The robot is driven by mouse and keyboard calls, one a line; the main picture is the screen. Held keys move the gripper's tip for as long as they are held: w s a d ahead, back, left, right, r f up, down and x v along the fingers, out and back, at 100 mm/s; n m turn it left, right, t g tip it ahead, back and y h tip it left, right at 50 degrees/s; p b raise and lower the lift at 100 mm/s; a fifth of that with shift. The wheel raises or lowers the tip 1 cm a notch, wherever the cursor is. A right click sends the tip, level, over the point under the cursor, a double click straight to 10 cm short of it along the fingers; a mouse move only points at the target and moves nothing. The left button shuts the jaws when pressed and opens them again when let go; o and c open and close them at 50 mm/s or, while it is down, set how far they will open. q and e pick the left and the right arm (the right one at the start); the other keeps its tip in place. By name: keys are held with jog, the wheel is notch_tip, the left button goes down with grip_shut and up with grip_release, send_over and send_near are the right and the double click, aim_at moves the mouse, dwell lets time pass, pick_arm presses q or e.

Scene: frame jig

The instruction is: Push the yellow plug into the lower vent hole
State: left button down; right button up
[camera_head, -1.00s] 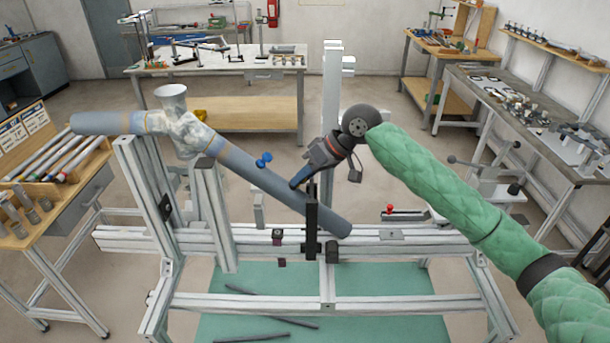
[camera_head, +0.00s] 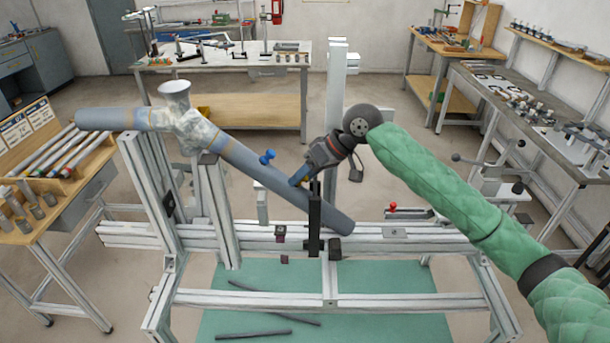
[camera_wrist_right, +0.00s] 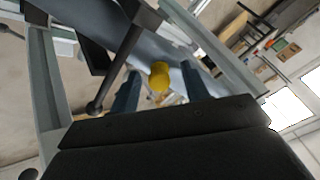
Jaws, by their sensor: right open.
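A grey pipe (camera_head: 240,160) slopes down to the right across the frame jig, with a blue plug (camera_head: 267,157) on its upper side. My right gripper (camera_head: 299,179) is at the lower part of the pipe. In the right wrist view, the yellow plug (camera_wrist_right: 159,75) shows between the two open blue-grey fingers (camera_wrist_right: 158,86), in front of the pipe's grey surface. I cannot tell whether the plug touches a finger or how deep it sits. In the head view the yellow plug is hidden, and so is the lower vent hole. My left gripper is out of view.
A black upright post (camera_head: 314,220) stands close by my right gripper, in front of the pipe. The aluminium frame (camera_head: 400,302) runs below, over a green mat (camera_head: 380,330) with dark rods (camera_head: 252,335). A tall aluminium upright (camera_head: 334,110) stands behind.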

jog(key=shift+d+r+b, duration=0.25)
jog(key=shift+b, duration=0.05)
jog(key=shift+d+r, duration=0.25)
jog(key=shift+b+v, duration=0.7)
jog(key=shift+v, duration=0.3)
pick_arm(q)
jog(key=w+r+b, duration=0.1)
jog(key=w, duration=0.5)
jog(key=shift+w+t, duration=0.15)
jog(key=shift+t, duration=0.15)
pick_arm(e)
jog(key=shift+v, duration=2.15)
